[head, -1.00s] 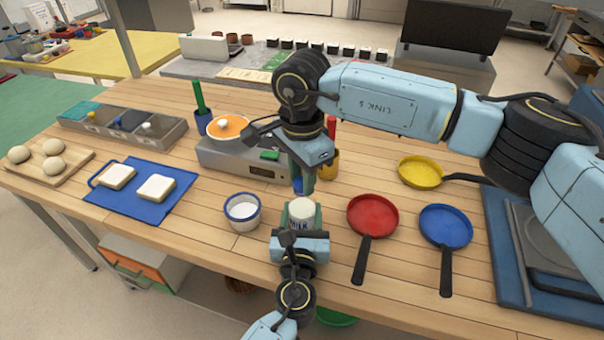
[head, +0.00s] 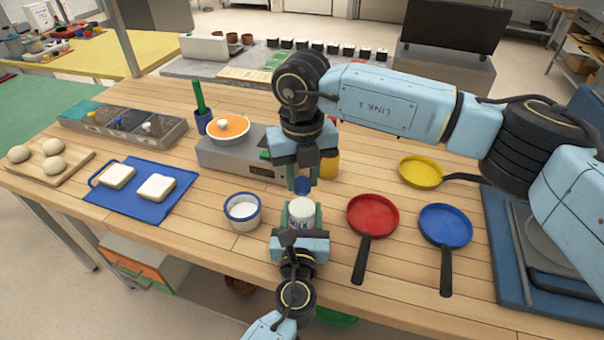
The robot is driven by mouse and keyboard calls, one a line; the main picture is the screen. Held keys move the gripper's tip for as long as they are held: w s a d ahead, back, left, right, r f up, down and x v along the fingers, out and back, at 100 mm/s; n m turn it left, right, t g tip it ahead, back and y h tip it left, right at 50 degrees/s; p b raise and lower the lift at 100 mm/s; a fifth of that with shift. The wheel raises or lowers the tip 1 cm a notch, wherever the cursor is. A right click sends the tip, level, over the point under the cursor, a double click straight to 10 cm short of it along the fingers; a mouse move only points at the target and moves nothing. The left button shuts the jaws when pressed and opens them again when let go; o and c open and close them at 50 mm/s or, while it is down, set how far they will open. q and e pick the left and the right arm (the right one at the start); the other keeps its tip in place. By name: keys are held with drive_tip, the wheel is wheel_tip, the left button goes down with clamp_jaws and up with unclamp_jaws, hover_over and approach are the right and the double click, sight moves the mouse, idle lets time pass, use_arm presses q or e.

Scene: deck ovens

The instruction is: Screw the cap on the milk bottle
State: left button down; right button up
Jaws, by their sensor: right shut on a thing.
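The white milk bottle (head: 301,208) stands upright near the front edge of the wooden table, its lower part hidden by my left gripper. My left gripper (head: 301,218) comes from the front edge, with its green fingers on both sides of the bottle, shut on it. My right gripper (head: 302,178) points down from above, shut on the blue cap (head: 302,186).
A white and blue cup (head: 242,211) stands left of the bottle. Red (head: 373,214), blue (head: 446,225) and yellow (head: 420,171) pans lie to the right. A grey scale (head: 240,160) with an orange dish stands behind.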

drive_tip(key=m, duration=0.5)
drive_tip(key=shift+m, duration=0.4)
drive_tip(key=m, duration=0.6)
drive_tip(key=o, duration=1.2)
drive_tip(key=shift+c, duration=0.2)
wheel_tip(320, 180, up, 12)
use_arm(q)
drive_tip(key=c, duration=0.5)
unclamp_jaws()
